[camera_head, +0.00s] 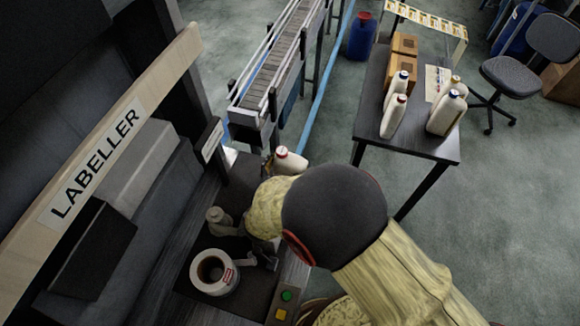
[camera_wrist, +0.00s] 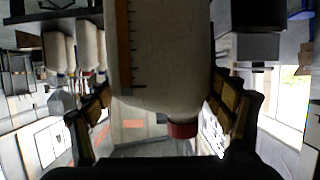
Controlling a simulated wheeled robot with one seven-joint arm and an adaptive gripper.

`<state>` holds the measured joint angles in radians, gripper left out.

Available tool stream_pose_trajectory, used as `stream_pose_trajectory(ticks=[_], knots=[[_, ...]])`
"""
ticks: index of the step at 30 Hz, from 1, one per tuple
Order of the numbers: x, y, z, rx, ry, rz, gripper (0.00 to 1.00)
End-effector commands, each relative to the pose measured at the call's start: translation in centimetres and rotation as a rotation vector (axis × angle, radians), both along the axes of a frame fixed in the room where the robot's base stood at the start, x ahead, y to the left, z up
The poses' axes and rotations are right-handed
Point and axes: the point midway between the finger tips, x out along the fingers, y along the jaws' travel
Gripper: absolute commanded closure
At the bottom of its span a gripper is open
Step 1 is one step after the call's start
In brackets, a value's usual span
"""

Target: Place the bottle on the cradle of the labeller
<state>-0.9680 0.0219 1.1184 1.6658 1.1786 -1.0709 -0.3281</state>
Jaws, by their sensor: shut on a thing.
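The bottle is white with a red cap. In the head view the bottle (camera_head: 294,162) shows just beyond my arm, tilted with its cap to the left, its lower part hidden. In the wrist view the bottle (camera_wrist: 165,60) fills the middle, between the two fingers of my gripper (camera_wrist: 163,105), which is shut on it. My gripper is hidden behind my arm in the head view. The labeller (camera_head: 95,165) is at the left, with a lettered wooden beam. Its dark bed (camera_head: 188,285) lies below. I cannot make out the cradle clearly; my arm covers part of that area.
A white label roll (camera_head: 212,286) and a grey post (camera_head: 218,220) stand on the bed near my arm. Green and yellow buttons (camera_head: 284,304) are at its front. A conveyor (camera_head: 275,60) lies beyond. A table (camera_head: 425,143) with several bottles and boxes stands right.

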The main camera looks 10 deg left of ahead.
Motion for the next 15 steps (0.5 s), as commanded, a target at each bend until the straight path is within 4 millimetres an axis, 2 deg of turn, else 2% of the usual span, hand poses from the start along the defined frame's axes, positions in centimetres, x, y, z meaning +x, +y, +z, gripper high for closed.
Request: stream_pose_trajectory(ticks=[3, 15], knots=[[0.08, 0.09, -1.24, 0.001, -0.003, 0.001, 0.79], [0.09, 0.11, -1.66, 0.002, -0.004, 0.001, 0.79]])
